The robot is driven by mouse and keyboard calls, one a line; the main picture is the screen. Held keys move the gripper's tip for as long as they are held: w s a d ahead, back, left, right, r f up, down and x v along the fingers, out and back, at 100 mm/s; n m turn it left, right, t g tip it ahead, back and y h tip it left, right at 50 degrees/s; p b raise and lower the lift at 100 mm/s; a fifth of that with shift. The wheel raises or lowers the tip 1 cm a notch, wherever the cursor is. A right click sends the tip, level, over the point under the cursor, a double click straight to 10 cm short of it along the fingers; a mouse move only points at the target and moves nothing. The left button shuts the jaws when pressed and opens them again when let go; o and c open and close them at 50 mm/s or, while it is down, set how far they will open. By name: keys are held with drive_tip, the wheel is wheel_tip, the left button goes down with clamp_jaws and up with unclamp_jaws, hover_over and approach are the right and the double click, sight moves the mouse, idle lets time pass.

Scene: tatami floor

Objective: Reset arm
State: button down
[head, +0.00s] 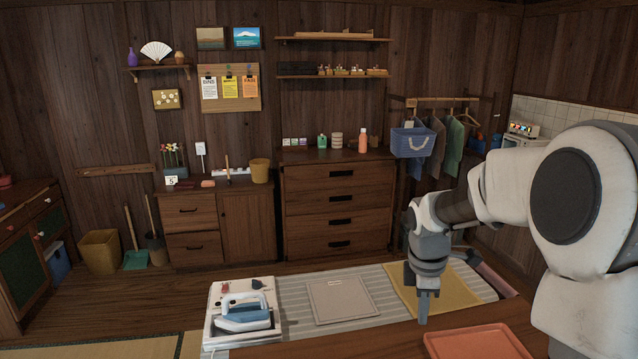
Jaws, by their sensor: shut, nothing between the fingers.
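My arm (480,200) reaches in from the right side of the head view, bent at the elbow, with its end hanging down. My gripper (423,318) points straight down above the near part of the table, in front of the yellow cloth. Its fingers are together and hold nothing. The shoulder part of my arm fills the right edge of the view.
A blue and white iron (243,313) rests on a pale board at the table's left. A folded beige cloth (342,299) and a yellow cloth (450,290) lie on a striped mat (300,327). A red tray (478,343) lies close by my gripper. Drawers (338,210) stand behind.

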drive_tip(key=s+a+r+m+t, duration=0.1)
drive_tip(key=s+a+r+m, duration=0.1)
drive_tip(key=s+m, duration=0.3)
drive_tip(key=s+a+r+m+t, duration=0.2)
drive_tip(key=s+r+m, duration=0.3)
drive_tip(key=s, duration=0.5)
drive_tip(key=s+a+r+m+t+y, duration=0.1)
drive_tip(key=s+a+r+m, duration=0.2)
drive_tip(key=s, duration=0.5)
drive_tip(key=shift+s+r+m+t, duration=0.3)
drive_tip(key=shift+r+m, duration=0.4)
drive_tip(key=shift+m, duration=0.6)
